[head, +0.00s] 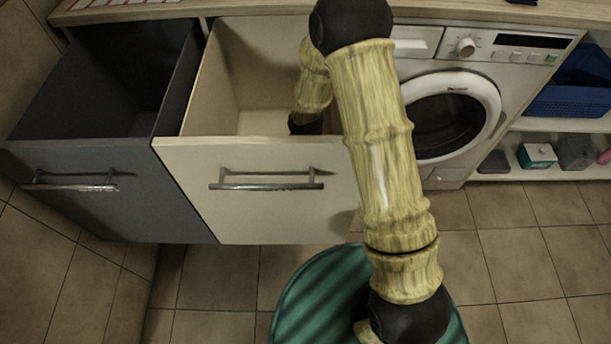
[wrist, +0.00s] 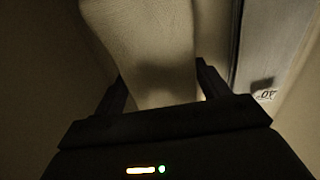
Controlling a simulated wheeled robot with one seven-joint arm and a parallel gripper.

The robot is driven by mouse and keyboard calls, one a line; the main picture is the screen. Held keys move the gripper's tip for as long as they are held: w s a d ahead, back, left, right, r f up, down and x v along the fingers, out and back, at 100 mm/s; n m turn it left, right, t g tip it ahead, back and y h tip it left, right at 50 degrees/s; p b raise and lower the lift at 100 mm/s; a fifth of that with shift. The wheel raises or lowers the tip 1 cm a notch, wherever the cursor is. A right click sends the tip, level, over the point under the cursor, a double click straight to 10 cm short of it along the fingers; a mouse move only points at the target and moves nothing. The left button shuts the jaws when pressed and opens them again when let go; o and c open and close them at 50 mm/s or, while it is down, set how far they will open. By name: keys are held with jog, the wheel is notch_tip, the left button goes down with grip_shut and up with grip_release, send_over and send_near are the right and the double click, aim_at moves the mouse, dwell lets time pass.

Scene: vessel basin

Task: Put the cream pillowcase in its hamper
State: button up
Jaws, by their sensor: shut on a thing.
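The cream hamper (head: 257,185) is a pulled-out bin with a metal bar handle, its top open. My arm reaches over its front and down inside it. In the head view my gripper is hidden behind the hamper's front panel. In the wrist view my gripper (wrist: 163,88) is shut on the cream pillowcase (wrist: 145,50), a pale cloth that passes between the two dark fingers. The pillowcase does not show in the head view. Pale walls surround the gripper in the dim wrist view. Whether the cloth touches the hamper floor cannot be told.
A dark grey hamper (head: 110,195), also pulled out and open, stands directly left of the cream one. A white washing machine (head: 475,75) is on the right, with a shelf (head: 545,172) of small boxes and a blue basket (head: 570,100) beyond. Tiled floor lies open at lower right.

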jog(key=shift+f, duration=1.4)
jog(key=shift+f+b, duration=0.2)
jog(key=shift+b, duration=0.15)
jog(key=o, duration=1.2)
jog(key=shift+o, duration=0.2)
jog(key=shift+r, duration=0.1)
notch_tip(320, 180, up, 12)
jog(key=p, duration=0.3)
jog(key=shift+r+p, duration=0.1)
jog(key=shift+p, duration=0.3)
